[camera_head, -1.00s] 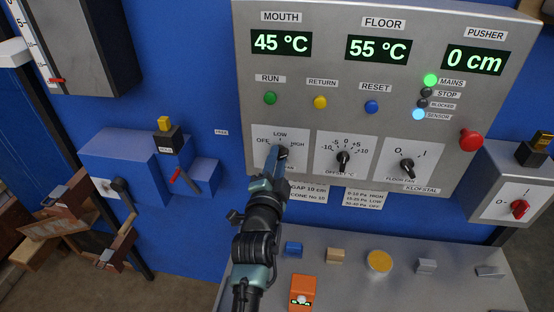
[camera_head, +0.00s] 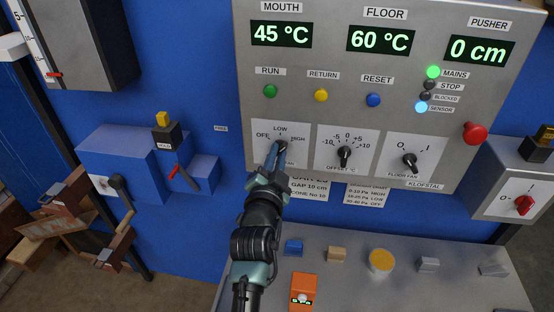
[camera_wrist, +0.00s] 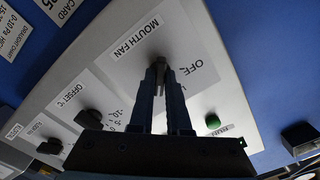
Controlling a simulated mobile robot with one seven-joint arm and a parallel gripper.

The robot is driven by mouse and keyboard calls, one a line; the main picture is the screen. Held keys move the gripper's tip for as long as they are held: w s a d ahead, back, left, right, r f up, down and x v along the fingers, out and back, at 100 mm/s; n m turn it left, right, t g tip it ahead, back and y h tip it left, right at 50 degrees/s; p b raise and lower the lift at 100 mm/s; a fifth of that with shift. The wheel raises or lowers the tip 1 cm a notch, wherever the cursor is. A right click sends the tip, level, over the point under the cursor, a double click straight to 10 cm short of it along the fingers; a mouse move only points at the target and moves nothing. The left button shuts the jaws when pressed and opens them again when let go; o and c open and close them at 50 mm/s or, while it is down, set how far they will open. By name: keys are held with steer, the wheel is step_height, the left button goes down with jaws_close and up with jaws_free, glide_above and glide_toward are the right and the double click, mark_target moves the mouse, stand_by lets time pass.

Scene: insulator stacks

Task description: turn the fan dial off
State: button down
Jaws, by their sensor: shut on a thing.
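The fan dial (camera_wrist: 159,66) is a dark knob on a white plate marked OFF, LOW and HIGH; the wrist view shows the label MOUTH FAN (camera_wrist: 138,38) beside it. My gripper (camera_wrist: 160,74) is shut on this knob, a finger on each side. In the head view my gripper (camera_head: 279,148) reaches up from below and covers most of the dial, so its exact setting is hard to tell. In the wrist view the OFF mark (camera_wrist: 187,69) lies just right of the fingertips.
The offset dial (camera_head: 344,153) and the floor fan dial (camera_head: 409,160) sit to the right. A red mushroom button (camera_head: 474,133) is at the panel's right.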

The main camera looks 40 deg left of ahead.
steer(key=n, duration=0.3)
steer(key=n+b, duration=0.1)
steer(key=n, duration=0.6)
steer(key=shift+w+r+b, duration=0.1)
steer(key=shift+r+b, duration=0.25)
steer(key=shift+b, duration=0.05)
steer(key=shift+r+n+p, duration=0.15)
steer(key=shift+n+p, duration=0.8)
steer(key=shift+n, duration=4.15)
steer(key=c, duration=0.9)
jaws_free()
steer(key=shift+d, duration=0.1)
steer(key=shift+f, duration=0.2)
steer(key=shift+f, duration=0.2)
